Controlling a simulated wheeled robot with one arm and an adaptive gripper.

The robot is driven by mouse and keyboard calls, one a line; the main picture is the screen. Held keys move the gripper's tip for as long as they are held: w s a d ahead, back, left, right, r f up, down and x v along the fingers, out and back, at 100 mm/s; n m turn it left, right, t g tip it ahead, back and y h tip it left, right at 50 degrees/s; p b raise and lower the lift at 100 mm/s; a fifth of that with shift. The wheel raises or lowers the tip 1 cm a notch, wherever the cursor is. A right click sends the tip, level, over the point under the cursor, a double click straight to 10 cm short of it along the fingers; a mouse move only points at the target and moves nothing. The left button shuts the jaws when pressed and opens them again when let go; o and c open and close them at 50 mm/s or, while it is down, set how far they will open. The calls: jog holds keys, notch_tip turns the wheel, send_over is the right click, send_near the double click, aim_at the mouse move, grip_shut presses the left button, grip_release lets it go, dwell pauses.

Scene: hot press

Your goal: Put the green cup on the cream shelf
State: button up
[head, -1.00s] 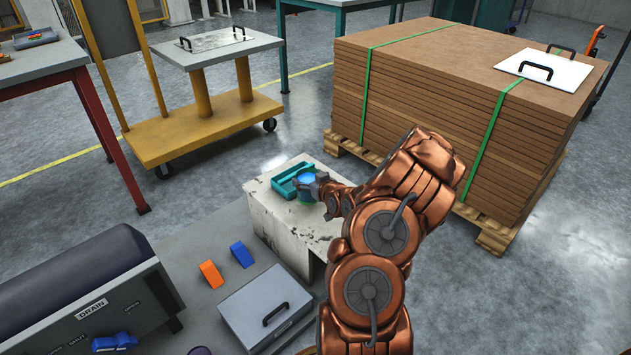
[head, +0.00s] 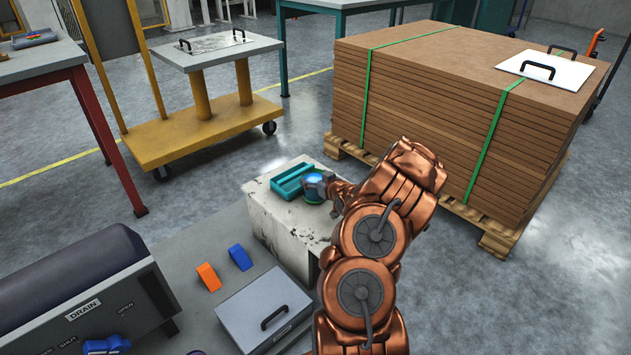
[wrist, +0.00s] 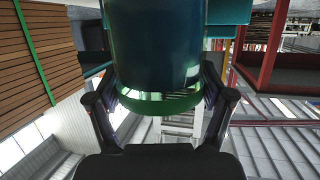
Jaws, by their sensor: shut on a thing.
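The green cup (head: 314,198) has a bright blue top in the head view. In the wrist view the cup (wrist: 155,45) fills the upper middle as a dark teal body with a green band at its lower end. My gripper (head: 325,187) is shut on the cup, with a finger on each side of it in the wrist view (wrist: 157,95). The cup is over or on the worn cream shelf (head: 265,215), just right of a teal tray; I cannot tell whether its base touches the top. My arm covers the shelf's right side.
The teal tray (head: 290,181) sits on the shelf, close to the cup. A grey lidded box (head: 262,303), an orange block (head: 208,277) and a blue block (head: 240,257) lie in front. A strapped board stack (head: 430,100) stands behind right.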

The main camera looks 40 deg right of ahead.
jog(key=o, duration=1.5)
jog(key=shift+o, duration=0.2)
